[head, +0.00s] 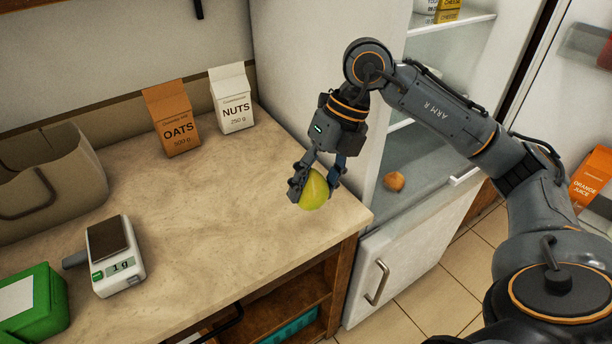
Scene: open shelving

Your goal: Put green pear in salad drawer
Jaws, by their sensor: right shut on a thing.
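The green pear (314,192) is yellow-green and sits between the fingers of my right gripper (316,182), which is shut on it. The gripper points down over the right end of the counter, near its edge; I cannot tell whether the pear touches the counter. To the right is an open fridge. A clear-looking compartment (425,170) low inside it holds an orange round fruit (394,181); I cannot tell for sure whether this is the salad drawer. My left gripper is not in view.
The counter (220,220) is clear in the middle. Oats (172,118) and nuts (232,98) cartons stand at the back. A scale (115,256), a green box (32,304) and a bag (45,175) are at the left. Orange juice (590,178) stands in the fridge door.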

